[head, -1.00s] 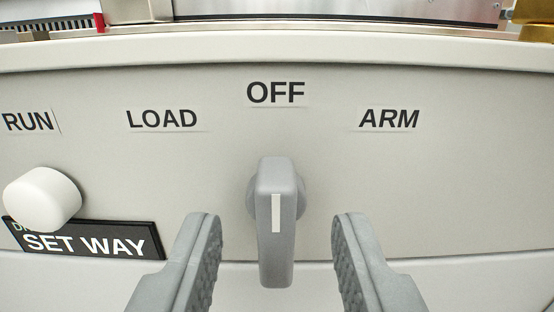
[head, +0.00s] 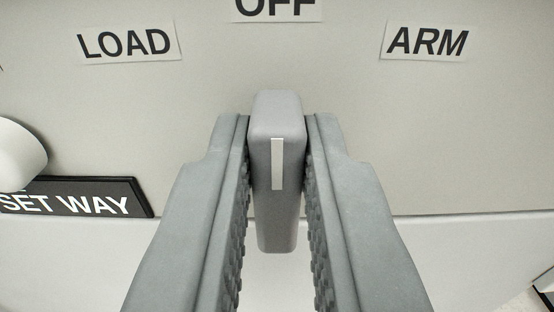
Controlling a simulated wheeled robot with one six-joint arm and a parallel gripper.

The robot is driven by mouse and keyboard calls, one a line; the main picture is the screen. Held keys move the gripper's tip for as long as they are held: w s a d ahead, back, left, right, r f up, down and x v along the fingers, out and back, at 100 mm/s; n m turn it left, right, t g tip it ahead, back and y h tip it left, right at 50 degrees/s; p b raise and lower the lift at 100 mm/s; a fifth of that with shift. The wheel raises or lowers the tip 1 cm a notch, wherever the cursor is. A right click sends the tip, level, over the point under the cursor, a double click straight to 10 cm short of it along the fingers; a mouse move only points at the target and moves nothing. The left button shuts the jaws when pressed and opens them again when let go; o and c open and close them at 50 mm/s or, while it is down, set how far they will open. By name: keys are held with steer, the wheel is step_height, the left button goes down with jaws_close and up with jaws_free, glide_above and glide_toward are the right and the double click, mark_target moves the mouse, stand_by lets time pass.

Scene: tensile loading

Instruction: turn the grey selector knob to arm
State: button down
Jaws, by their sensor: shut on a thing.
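The grey selector knob (head: 277,213) is in the middle of the head view, its long grip upright and its white pointer line vertical, in line with the OFF label (head: 277,8) above it. The ARM label (head: 427,41) is at the upper right and the LOAD label (head: 128,43) at the upper left. My gripper (head: 277,135) is shut on the knob, one finger against each side near its upper part. The knob's round base is hidden behind the grip and fingers.
A white round knob (head: 18,155) and a black SET WAY plate (head: 85,197) are at the left edge. The pale panel (head: 440,130) right of my gripper is clear.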

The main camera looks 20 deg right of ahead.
steer(key=shift+m, duration=0.3)
steer(key=m, duration=0.4)
steer(key=shift+s+d, duration=0.1)
steer(key=shift+d, duration=0.15)
steer(key=shift+d+f+m, duration=0.1)
steer(key=shift+f+m, duration=0.05)
steer(key=shift+m, duration=0.9)
steer(key=shift+d+f+m, duration=0.1)
steer(key=shift+m, duration=0.95)
steer(key=c, duration=1.4)
jaws_free()
steer(key=shift+s, duration=0.1)
steer(key=v, duration=1.7)
steer(key=shift+s, duration=0.15)
